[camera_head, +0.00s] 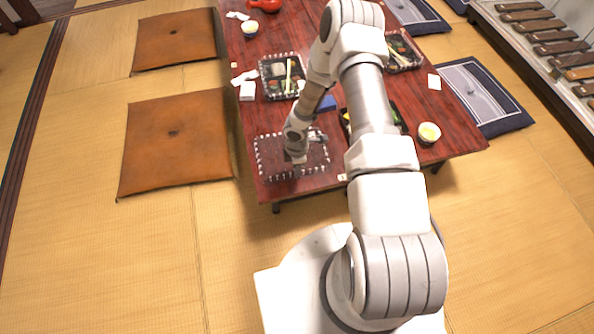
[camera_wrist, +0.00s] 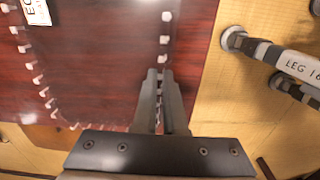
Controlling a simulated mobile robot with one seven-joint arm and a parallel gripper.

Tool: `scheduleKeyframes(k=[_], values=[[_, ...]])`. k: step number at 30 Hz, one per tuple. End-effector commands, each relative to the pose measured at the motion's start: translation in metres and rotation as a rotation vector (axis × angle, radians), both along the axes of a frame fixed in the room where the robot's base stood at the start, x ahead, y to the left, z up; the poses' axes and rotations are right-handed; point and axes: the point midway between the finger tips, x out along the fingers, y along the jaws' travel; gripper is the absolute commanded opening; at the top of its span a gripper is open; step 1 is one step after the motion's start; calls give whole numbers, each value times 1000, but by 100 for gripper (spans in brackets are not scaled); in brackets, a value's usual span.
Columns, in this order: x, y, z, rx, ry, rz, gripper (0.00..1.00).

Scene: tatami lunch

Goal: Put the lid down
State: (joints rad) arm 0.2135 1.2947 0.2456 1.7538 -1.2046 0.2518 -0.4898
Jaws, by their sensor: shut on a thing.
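The lid (camera_head: 262,150) is a clear, see-through rectangle with a white-beaded rim, over the near left corner of the dark red table (camera_head: 452,142). In the wrist view the lid's beaded rim (camera_wrist: 165,40) runs up to my fingertips. My gripper (camera_wrist: 161,78) is shut on this rim. In the head view my gripper (camera_head: 296,160) is at the lid's near side, and my arm hides part of the lid. The lid looks about level; I cannot tell whether it touches the table top.
An open lunch tray (camera_head: 270,88) lies behind the lid; another (camera_head: 415,58) is at the far right. One tray is partly hidden behind my arm. Brown cushions (camera_head: 175,143) lie left of the table.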

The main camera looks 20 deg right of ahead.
Motion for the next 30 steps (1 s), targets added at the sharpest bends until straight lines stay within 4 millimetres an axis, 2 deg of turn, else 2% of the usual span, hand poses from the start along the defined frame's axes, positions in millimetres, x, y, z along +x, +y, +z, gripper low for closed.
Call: scheduleKeyframes(k=[11, 12, 16, 26, 30], values=[[1, 0, -7, 0, -1, 0, 0], [1, 0, -5, 0, -1, 0, 14], [1, 0, -5, 0, -1, 0, 37], [1, 0, -3, 0, -1, 0, 38], [1, -1, 11, -1, -3, -1, 38]])
